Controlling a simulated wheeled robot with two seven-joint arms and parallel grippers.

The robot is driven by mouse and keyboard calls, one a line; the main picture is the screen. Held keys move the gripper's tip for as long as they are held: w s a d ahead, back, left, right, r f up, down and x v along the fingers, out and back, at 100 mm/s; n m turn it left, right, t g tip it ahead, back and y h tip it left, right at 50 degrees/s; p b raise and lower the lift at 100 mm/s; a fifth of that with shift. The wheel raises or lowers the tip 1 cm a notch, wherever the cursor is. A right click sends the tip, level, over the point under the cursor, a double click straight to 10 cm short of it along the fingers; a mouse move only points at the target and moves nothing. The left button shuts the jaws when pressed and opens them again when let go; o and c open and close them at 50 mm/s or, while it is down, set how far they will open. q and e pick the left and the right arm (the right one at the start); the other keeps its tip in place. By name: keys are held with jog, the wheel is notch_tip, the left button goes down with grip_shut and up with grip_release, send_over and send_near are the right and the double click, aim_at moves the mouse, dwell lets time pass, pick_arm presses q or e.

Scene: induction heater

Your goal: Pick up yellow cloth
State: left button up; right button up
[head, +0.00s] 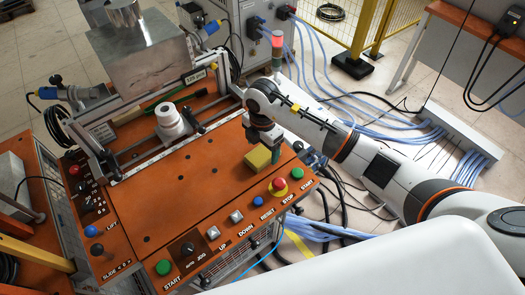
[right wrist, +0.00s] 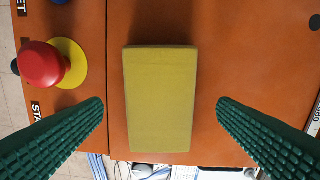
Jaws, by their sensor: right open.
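The yellow cloth (head: 258,158) is a small folded yellow block on the orange panel, near its right edge in the head view. In the right wrist view the cloth (right wrist: 160,98) lies in the middle, flat on the orange surface. My right gripper (head: 265,143) is directly above it, pointing down. In the right wrist view its two green ridged fingers (right wrist: 160,108) are open, one on each side of the cloth, with gaps between them and it. My left gripper is not in view.
The orange panel (head: 190,200) has a row of buttons along its front edge. A red emergency stop (head: 280,183) on a yellow ring stands close to the cloth; it also shows in the right wrist view (right wrist: 42,65). A white cylinder (head: 172,122) stands at the back left.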

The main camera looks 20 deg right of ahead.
aim_at(262, 153)
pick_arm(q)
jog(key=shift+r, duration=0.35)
pick_arm(e)
jog(key=shift+f, duration=1.1)
jog(key=c, duration=1.1)
jog(key=shift+r, duration=0.15)
